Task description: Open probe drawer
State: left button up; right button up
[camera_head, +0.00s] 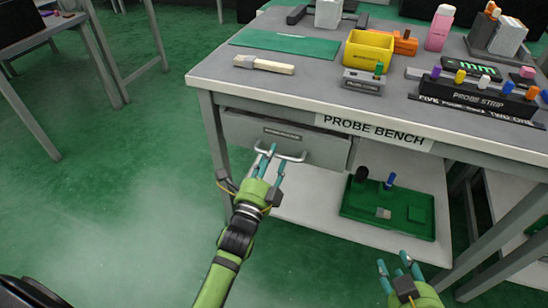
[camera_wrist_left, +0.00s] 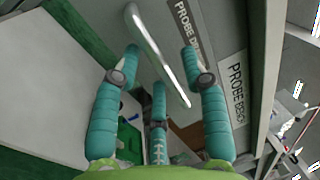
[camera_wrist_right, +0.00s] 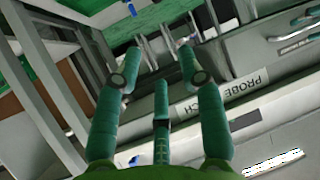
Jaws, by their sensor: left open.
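The probe drawer (camera_head: 330,150) is a grey drawer under the left part of the bench top, and it looks closed. Its bar handle (camera_head: 290,156) is metal; in the left wrist view the handle (camera_wrist_left: 155,50) runs between my spread fingers. My left gripper (camera_head: 268,162) is open at the handle, its teal fingers around the bar; I cannot tell whether they touch it. It also shows in the left wrist view (camera_wrist_left: 160,65). My right gripper (camera_head: 402,266) is at the lower right, away from the drawer, with its fingers apart and nothing between them.
The bench top (camera_head: 215,72) holds a yellow bin (camera_head: 368,52), a wooden-handled tool (camera_head: 264,65), a probe strip (camera_head: 475,97) and other items. A green board (camera_head: 390,208) lies on the lower shelf. A bench leg (camera_head: 215,140) stands left of the drawer. The floor in front is clear.

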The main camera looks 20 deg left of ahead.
pick_arm(q)
jog(key=shift+w+r, duration=0.15)
jog(key=shift+w, duration=0.55)
grip_shut()
pick_arm(e)
jog(key=shift+w+a+r+t+y, duration=0.15)
jog(key=shift+w+r+t, duration=0.15)
jog(key=shift+r, duration=0.15)
jog(key=shift+w+a+r+t+y, duration=0.15)
jog(key=shift+r+t, duration=0.15)
jog(key=shift+r, duration=0.1)
